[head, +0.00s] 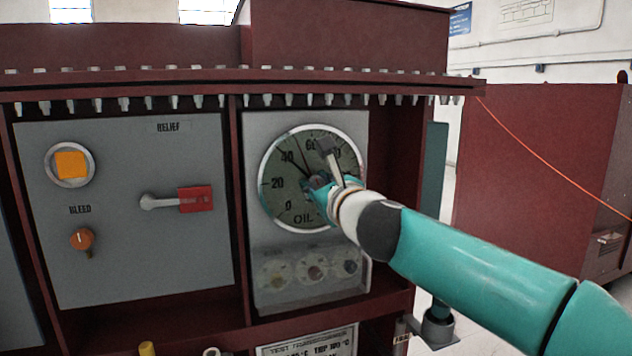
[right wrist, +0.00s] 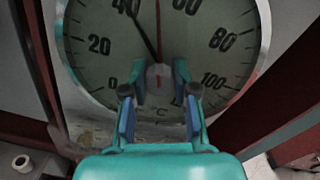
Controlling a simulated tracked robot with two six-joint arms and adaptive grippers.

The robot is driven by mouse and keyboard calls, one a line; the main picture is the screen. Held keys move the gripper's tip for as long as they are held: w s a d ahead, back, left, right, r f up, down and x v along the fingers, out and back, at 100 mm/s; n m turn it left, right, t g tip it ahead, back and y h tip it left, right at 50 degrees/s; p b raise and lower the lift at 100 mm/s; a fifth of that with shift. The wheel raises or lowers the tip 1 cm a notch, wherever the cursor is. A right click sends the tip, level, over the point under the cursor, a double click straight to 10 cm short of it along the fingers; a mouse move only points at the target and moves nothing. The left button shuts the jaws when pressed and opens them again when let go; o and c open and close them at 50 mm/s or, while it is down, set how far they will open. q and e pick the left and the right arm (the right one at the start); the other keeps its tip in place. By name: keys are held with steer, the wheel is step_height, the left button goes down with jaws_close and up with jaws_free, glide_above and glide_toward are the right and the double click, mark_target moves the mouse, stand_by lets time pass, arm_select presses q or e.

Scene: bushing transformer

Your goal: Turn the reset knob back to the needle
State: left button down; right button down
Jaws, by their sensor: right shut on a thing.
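The oil gauge (head: 278,205) is a round pale dial with a bright rim on a grey panel. Its black needle points just past 40. A thin red hand stands apart from it, to its right, between 40 and 60. The reset knob (right wrist: 158,76) is a small grey knob at the dial's centre. My right gripper (head: 319,184) reaches in from the right and is shut on the knob. In the right wrist view its two fingers (right wrist: 159,84) stand either side of the knob. In the head view the fingers mostly hide the knob. My left gripper is not in view.
Left of the gauge, a grey panel (head: 120,270) carries a relief lever (head: 163,202), an orange bleed knob (head: 82,239) and an orange square button (head: 71,165). Small round fittings (head: 312,268) sit below the dial. A dark red frame with bolts surrounds the panels.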

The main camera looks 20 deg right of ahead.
steer(key=shift+a+n+p, duration=0.1)
steer(key=shift+n+p, duration=0.8)
steer(key=shift+n, duration=1.2)
steer(key=shift+f, duration=0.1)
steer(key=c, duration=0.9)
jaws_free()
steer(key=shift+s, duration=0.15)
steer(key=shift+s, duration=0.3)
steer(key=s, duration=0.7)
steer(key=s+d, duration=0.1)
steer(key=s, duration=0.3)
